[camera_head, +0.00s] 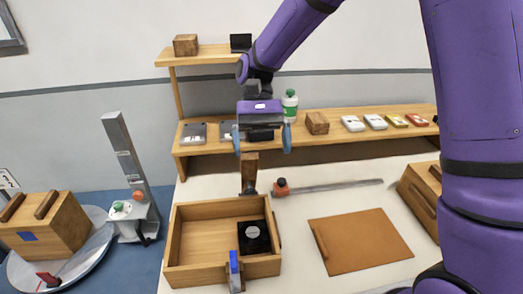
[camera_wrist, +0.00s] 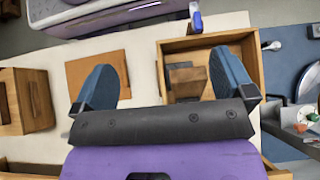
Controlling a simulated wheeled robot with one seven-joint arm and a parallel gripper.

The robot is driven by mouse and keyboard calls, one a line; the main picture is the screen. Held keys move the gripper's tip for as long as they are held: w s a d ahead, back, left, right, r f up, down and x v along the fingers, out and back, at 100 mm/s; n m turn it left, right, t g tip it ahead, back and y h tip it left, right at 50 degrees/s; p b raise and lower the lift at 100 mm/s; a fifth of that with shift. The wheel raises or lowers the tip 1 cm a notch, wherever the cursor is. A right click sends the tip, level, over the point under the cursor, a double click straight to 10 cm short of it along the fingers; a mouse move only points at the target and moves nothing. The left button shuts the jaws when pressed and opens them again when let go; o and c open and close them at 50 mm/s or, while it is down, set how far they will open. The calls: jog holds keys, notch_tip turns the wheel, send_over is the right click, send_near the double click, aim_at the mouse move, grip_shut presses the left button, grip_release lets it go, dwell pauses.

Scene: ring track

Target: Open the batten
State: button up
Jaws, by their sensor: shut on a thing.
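A flat brown board (camera_head: 375,238) lies on the white table with a narrow wooden strip (camera_head: 320,244) along its left edge. This strip looks like the batten, though I cannot be sure. The board also shows in the wrist view (camera_wrist: 90,70). My gripper (camera_head: 262,143) hangs above the back of the wooden tray, left of the board and apart from it. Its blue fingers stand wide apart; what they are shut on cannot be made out. A small wooden block (camera_head: 250,161) shows just below the left finger, and between the fingers in the wrist view (camera_wrist: 185,80).
An open wooden tray (camera_head: 203,205) holds a black square item (camera_head: 253,238). A shelf (camera_head: 350,138) with small items stands at the back. A wooden box (camera_head: 422,190) is at the right.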

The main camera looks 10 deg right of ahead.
jog(key=shift+w+d+r, duration=0.45)
jog(key=shift+w, duration=0.3)
jog(key=shift+w+d+r, duration=0.15)
jog(key=c, duration=0.4)
jog(key=f+v, duration=0.1)
jog(key=v, duration=0.6)
jog(key=shift+w+a+r, duration=0.3)
jog(key=shift+w, duration=0.4)
jog(key=shift+d+r, duration=0.1)
